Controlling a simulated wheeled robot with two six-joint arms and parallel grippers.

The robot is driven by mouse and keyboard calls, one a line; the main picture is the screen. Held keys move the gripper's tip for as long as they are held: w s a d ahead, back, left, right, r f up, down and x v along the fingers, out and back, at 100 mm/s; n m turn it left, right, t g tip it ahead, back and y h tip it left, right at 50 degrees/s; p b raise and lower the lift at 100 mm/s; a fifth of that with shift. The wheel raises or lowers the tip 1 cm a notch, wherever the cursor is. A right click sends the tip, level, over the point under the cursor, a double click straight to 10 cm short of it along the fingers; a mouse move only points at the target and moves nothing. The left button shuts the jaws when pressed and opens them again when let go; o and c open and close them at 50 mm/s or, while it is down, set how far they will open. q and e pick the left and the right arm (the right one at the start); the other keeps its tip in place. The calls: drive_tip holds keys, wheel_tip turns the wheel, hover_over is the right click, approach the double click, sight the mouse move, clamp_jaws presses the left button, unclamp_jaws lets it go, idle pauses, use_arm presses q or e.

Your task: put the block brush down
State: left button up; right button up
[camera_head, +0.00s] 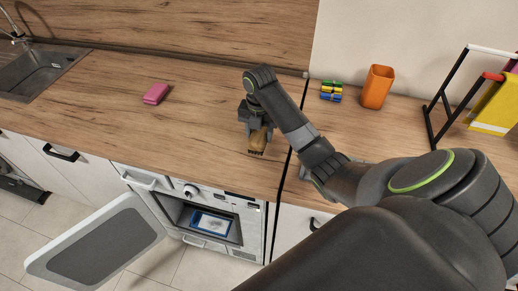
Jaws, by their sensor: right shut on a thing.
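The block brush (258,140) is a small brown block with darker bristles at its lower end. It is at the wooden counter (200,125), left of the dark seam in the worktop. My right gripper (257,124) is shut on the brush from above and hides its upper part. The bristle end appears at or just above the counter surface; I cannot tell if it touches. My left gripper is not in view.
A pink sponge-like block (156,94), an orange cup (377,87), colourful small packs (331,91) and a black rack (436,110) stand on the counter. A sink (38,70) is at left. An open appliance door (95,245) juts out below. Counter between sponge and brush is clear.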

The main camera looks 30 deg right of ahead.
sight(259, 132)
drive_tip(key=shift+f+b, duration=0.85)
drive_tip(key=shift+f, duration=1.55)
drive_tip(key=o, duration=0.9)
drive_tip(key=shift+f, duration=0.1)
drive_tip(key=shift+r, duration=0.35)
wheel_tip(259, 132, up, 2)
wheel_tip(259, 132, up, 10)
drive_tip(key=p, duration=0.9)
drive_tip(key=shift+f+p, duration=0.15)
drive_tip(key=shift+p, duration=0.25)
